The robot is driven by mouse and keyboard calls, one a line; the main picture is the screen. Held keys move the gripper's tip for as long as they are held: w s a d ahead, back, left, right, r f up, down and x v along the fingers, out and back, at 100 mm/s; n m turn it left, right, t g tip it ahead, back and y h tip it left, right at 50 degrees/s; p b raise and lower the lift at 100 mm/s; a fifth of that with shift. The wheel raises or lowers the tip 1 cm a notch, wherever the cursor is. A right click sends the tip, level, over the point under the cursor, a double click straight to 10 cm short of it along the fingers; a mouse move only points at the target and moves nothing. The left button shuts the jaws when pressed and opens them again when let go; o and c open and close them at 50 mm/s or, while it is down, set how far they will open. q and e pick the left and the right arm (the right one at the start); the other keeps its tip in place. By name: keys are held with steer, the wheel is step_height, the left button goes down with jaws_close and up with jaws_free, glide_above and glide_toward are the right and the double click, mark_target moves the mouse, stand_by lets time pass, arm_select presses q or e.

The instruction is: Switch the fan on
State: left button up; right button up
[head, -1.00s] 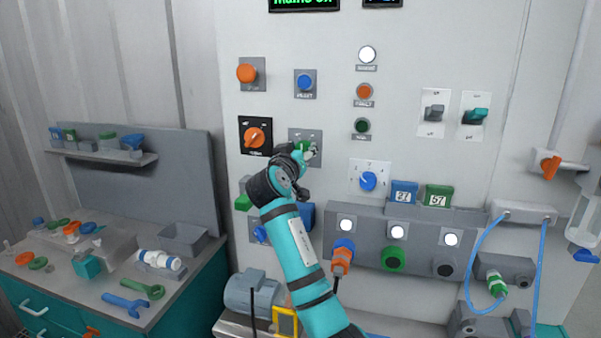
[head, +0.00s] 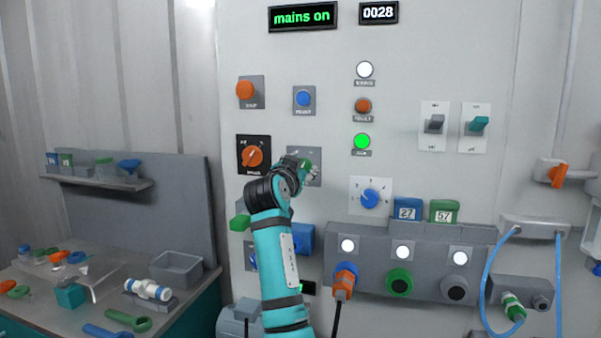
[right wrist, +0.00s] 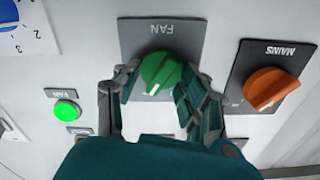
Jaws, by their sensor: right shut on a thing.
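The green fan knob (right wrist: 161,72) sits on a dark plate labelled FAN (right wrist: 135,38) in the right wrist view. My right gripper (right wrist: 158,88) is shut on this knob, one finger on each side. In the head view my right gripper (head: 305,173) reaches up to the fan plate (head: 304,152) and hides most of the knob. The fan lamp (head: 362,142) is lit bright green; it is also lit in the right wrist view (right wrist: 66,110). My left gripper is not in view.
The orange mains knob (head: 253,156) is close to the left of the fan plate. A blue dial (head: 370,198) is to the right. The display (head: 303,17) reads "mains on". A bench (head: 190,300) with tools stands at left.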

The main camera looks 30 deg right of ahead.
stand_by(0.3)
steer(key=o, duration=1.2)
steer(key=shift+a, duration=0.1)
steer(key=v, duration=1.2)
steer(key=shift+f, duration=0.1)
